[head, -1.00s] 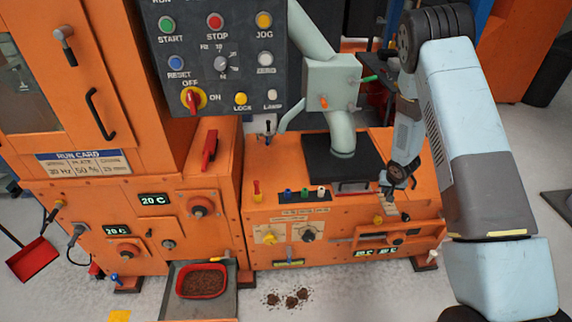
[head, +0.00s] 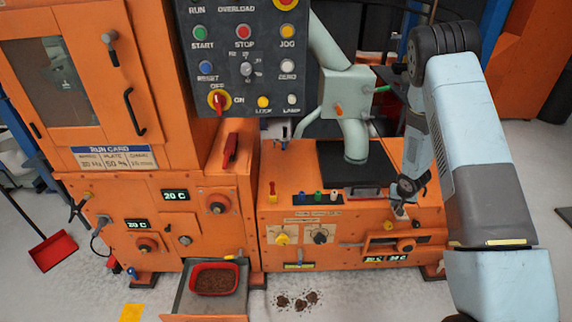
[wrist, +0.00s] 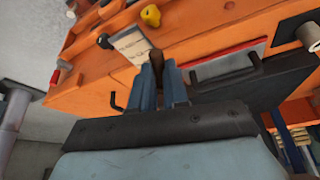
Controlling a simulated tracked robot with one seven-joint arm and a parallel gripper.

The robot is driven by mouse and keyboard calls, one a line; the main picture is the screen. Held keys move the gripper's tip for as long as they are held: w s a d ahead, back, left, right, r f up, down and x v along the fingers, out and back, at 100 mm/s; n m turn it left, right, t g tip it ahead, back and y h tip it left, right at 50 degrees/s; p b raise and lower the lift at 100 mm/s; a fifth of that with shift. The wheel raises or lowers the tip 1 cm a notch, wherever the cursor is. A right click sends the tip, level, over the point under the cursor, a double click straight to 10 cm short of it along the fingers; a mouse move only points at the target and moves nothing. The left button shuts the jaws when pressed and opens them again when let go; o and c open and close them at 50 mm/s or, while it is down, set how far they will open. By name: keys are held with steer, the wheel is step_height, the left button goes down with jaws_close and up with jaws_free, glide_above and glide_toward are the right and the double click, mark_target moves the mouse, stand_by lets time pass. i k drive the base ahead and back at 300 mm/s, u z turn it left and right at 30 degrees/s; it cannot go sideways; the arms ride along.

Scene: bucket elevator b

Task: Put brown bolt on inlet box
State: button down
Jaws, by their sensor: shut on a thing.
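My gripper (wrist: 161,78) is shut on a small brown piece, the brown bolt (wrist: 156,60), which stands between the blue fingertips in the wrist view. In the head view my gripper (head: 402,203) is low over the right part of the orange housing's top, and the bolt is too small to make out there. A pale green box (head: 347,92) on the pipe, with an orange and a green fitting, may be the inlet box; no label confirms it. My gripper is below it and to its right. Whether the bolt touches the surface beneath cannot be told.
A black plate (head: 345,163) and a row of coloured pegs (head: 318,196) are left of my gripper. The control panel (head: 245,60) stands further left.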

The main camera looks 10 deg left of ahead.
mark_target(294, 170)
steer(key=i, duration=0.85)
steer(key=z, duration=0.05)
